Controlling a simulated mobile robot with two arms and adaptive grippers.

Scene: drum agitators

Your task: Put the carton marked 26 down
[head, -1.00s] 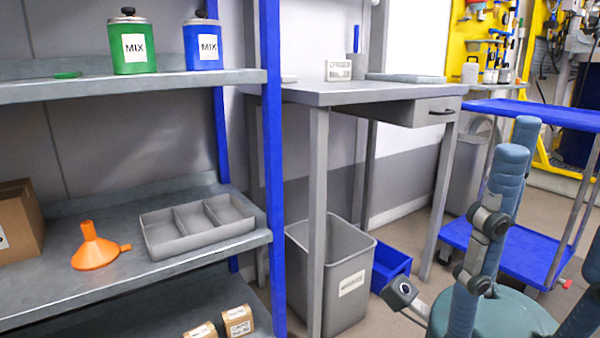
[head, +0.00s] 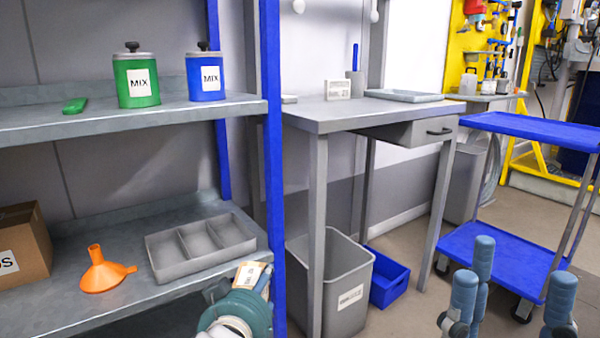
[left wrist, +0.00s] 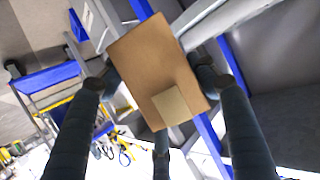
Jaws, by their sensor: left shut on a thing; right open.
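A small brown carton with a pale label (head: 252,273) is in front of the lower shelf's right end in the head view; its printed mark is too small to read. My left gripper (head: 236,304) is at the carton, mostly hidden behind its own wrist. In the left wrist view the carton (left wrist: 140,50) fills the middle, with a paler square on its face. The left fingers (left wrist: 155,76) are shut on its two sides. My right gripper (head: 515,270) is open and empty at the bottom right of the head view.
The shelf (head: 60,300) holds an orange funnel (head: 102,272), a grey divided tray (head: 200,247) and a larger carton (head: 22,245). A blue post (head: 272,170) stands beside the held carton. The grey table (head: 350,115) has bare room in front; a bin (head: 335,290) stands below.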

